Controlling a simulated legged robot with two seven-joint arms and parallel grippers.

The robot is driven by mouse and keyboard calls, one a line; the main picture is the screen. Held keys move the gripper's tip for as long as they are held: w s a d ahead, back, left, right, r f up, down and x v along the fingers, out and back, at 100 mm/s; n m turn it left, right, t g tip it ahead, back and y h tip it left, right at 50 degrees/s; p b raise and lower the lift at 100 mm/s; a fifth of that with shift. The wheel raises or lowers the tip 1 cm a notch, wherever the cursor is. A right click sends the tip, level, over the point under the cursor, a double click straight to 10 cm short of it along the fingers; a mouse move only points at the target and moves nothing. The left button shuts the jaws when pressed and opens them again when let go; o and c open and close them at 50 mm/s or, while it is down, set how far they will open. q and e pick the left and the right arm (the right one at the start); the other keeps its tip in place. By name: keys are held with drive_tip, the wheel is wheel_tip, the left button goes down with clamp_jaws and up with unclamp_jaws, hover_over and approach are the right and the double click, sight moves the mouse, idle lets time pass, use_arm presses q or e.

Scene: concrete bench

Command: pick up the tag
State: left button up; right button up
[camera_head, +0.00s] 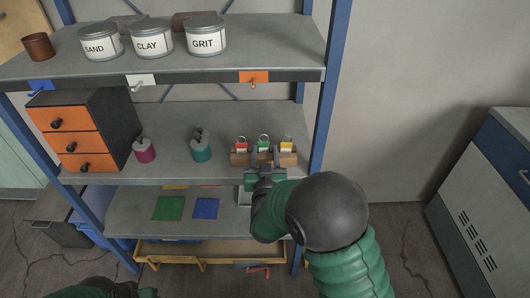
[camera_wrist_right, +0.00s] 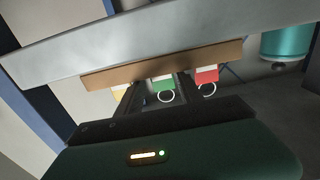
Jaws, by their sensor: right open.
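Three tags with metal rings stand in a wooden holder (camera_head: 289,159) on the middle shelf: a red tag (camera_head: 241,146), a green tag (camera_head: 264,146) and a yellow tag (camera_head: 287,145). My right gripper (camera_head: 264,167) is just in front of the green tag, at the shelf's front edge. In the right wrist view the open fingers (camera_wrist_right: 157,92) point toward the green tag (camera_wrist_right: 163,85), which shows between them. The red tag (camera_wrist_right: 207,76) is beside one finger. Contact cannot be told. Part of my left arm shows at the bottom left; its fingers are not clear.
The middle shelf (camera_head: 180,172) also holds an orange drawer unit (camera_head: 68,143), a magenta bottle (camera_head: 145,151) and a teal bottle (camera_head: 201,150). Labelled tins (camera_head: 153,38) stand on the shelf above. A blue post (camera_head: 329,85) rises right of the tags.

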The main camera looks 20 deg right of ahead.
sight(264, 148)
drive_tip(key=shift+w, duration=0.45)
drive_tip(key=b+x, duration=0.1)
drive_tip(key=x, duration=0.3)
drive_tip(key=shift+w+a+b, duration=0.1)
drive_tip(key=shift+b, duration=0.2)
drive_tip(key=shift+w, duration=0.25)
drive_tip(key=shift+d, duration=0.25)
drive_tip(key=shift+s+a, duration=0.1)
drive_tip(key=shift+a, duration=0.05)
clamp_jaws()
